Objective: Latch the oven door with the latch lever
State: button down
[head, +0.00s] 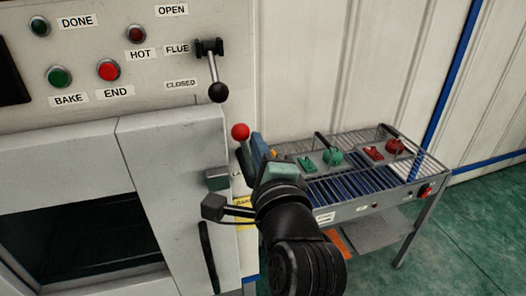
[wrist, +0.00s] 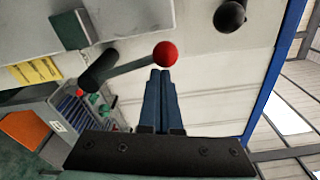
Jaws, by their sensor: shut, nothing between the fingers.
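The latch lever has a red ball knob (head: 240,131) and stands up, tilted slightly, at the right edge of the oven front. In the wrist view the red knob (wrist: 166,54) ends a grey rod from a dark hub (wrist: 98,70). My gripper (head: 258,142) is shut and empty, just right of the lever in the head view. In the wrist view its blue fingertips (wrist: 160,73) are just below the knob; whether they touch is unclear. The oven door (head: 75,165) has a dark window and looks closed or nearly so. My gripper partly hides the lever's lower end in the head view.
A flue lever with a black knob (head: 218,92) sits above the latch lever; its knob (wrist: 229,17) also shows in the wrist view. A wire-topped bench (head: 385,205) stands right.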

jog(key=s+a+f+n+b, duration=0.3)
jog(key=a+f+n+b, duration=0.5)
jog(key=n, duration=0.6)
jog(key=shift+a+t+y+b, duration=0.3)
jog(key=shift+a+y+b, duration=0.15)
jog(key=shift+a, duration=0.25)
jog(key=shift+r, duration=0.1)
